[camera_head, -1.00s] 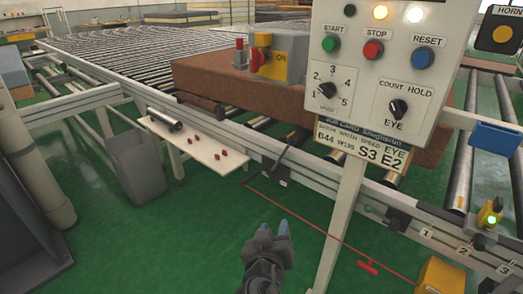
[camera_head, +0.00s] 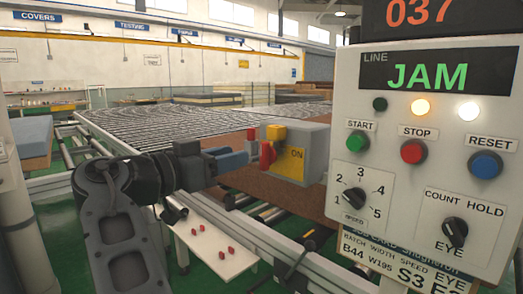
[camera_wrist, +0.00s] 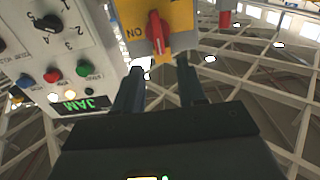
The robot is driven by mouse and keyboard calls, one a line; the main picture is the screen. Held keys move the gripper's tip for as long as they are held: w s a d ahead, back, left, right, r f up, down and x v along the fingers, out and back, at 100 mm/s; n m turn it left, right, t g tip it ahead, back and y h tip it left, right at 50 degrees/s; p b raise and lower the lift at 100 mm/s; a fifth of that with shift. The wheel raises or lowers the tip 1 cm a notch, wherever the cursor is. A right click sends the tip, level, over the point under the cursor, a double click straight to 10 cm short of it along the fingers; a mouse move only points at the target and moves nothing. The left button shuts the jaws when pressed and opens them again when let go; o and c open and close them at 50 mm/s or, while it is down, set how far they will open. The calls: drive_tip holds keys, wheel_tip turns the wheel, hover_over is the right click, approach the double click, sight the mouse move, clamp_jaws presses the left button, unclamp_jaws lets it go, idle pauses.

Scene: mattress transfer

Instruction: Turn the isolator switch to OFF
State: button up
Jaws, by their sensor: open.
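The isolator switch is a grey box (camera_head: 308,148) with a yellow face plate and a red handle (camera_head: 267,155). The word ON shows on the plate beside the handle. In the wrist view the red handle (camera_wrist: 158,32) is ahead of the fingertips and between their lines, with the yellow plate (camera_wrist: 182,15) behind it. My gripper (camera_head: 240,158) is open and empty, just left of the handle in the head view. Its two fingers (camera_wrist: 160,68) are apart in the wrist view. I see a gap between the fingertips and the handle; contact does not show.
A control panel (camera_head: 395,165) with START, STOP and RESET buttons and a JAM display stands close right of the switch. A roller conveyor (camera_head: 210,118) runs behind, with a brown mattress (camera_head: 285,197) on it. A white shelf (camera_head: 190,240) with small red pieces lies below.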

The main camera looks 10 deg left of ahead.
sight(261, 149)
drive_tip(key=p+x, duration=0.1)
drive_tip(key=x, duration=0.6)
drive_tip(key=shift+w+d, duration=0.15)
drive_tip(key=shift+c, duration=0.3)
clamp_jaws()
